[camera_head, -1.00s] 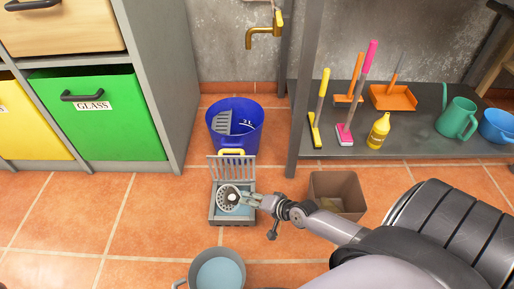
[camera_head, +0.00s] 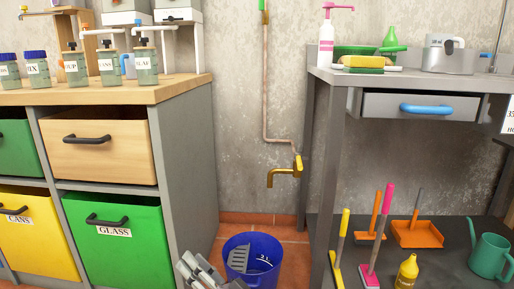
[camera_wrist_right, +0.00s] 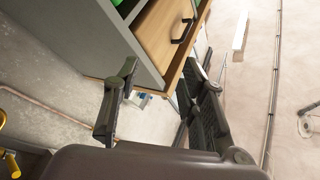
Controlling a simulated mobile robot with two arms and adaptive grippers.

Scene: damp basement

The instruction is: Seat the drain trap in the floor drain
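Neither the drain trap nor the floor drain is in view now. My right gripper (camera_head: 205,271) shows as grey parts at the bottom edge of the head view, in front of the blue bucket and mostly cut off. In the wrist view my right gripper (camera_wrist_right: 160,88) has its two dark fingers apart, with nothing seen between them. It points up past the cabinet. My left gripper is not in view.
The blue bucket (camera_head: 265,268) stands below the brass tap (camera_head: 285,176). The drawer cabinet (camera_head: 185,165) is on the left, the grey workbench (camera_head: 328,140) on the right. Brushes and a green watering can (camera_head: 489,256) stand on its lower shelf.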

